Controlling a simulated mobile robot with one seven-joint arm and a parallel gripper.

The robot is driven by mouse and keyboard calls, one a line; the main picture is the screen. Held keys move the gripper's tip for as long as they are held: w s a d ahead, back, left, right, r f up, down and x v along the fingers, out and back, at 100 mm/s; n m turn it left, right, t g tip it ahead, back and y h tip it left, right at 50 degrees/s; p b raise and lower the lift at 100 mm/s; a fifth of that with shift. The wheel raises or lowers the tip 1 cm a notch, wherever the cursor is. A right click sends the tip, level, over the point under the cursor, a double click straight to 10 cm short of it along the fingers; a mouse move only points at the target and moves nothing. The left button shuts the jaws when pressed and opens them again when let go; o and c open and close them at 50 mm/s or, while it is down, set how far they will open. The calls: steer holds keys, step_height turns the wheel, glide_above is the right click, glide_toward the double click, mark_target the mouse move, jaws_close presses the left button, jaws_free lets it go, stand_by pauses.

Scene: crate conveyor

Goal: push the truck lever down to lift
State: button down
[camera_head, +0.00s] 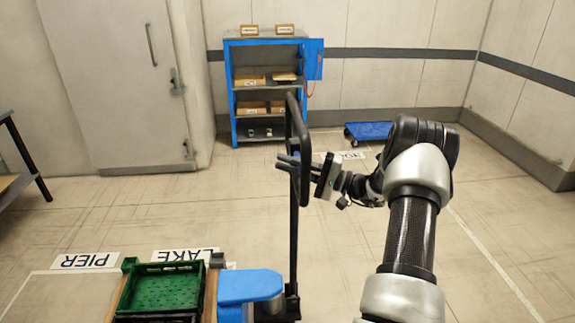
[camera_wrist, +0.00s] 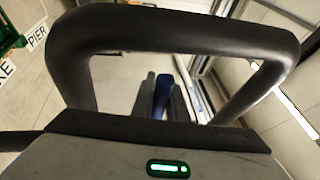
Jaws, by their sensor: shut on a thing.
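The truck's handle is a tall black bar loop (camera_head: 300,130) on a dark upright post, above the blue truck body (camera_head: 250,285). My gripper (camera_head: 287,165) reaches it from the right, with its fingers at the lower part of the loop. In the wrist view the black handle loop (camera_wrist: 180,27) arches across the top, close to my gripper. A blue part (camera_wrist: 162,95) shows through the loop.
A green crate (camera_head: 165,289) sits on the truck's load at lower left, by floor labels PIER (camera_head: 86,261) and LAKE (camera_head: 186,255). A blue shelf cabinet (camera_head: 231,95) with boxes stands at the back. A blue trolley (camera_head: 370,130) is behind my arm.

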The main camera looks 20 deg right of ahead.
step_height(320, 180, down, 3)
steer(key=n+y+b, duration=0.1)
steer(key=n+b, duration=0.1)
steer(key=b, duration=0.3)
steer(key=n+y+b, duration=0.1)
steer(key=n+b, duration=0.1)
steer(key=b, duration=0.3)
steer(key=shift+w+n+g, duration=0.15)
steer(key=shift+n+g, duration=0.25)
steer(key=shift+r, duration=0.15)
steer(key=c, duration=1.7)
jaws_free()
steer(key=shift+c, duration=0.2)
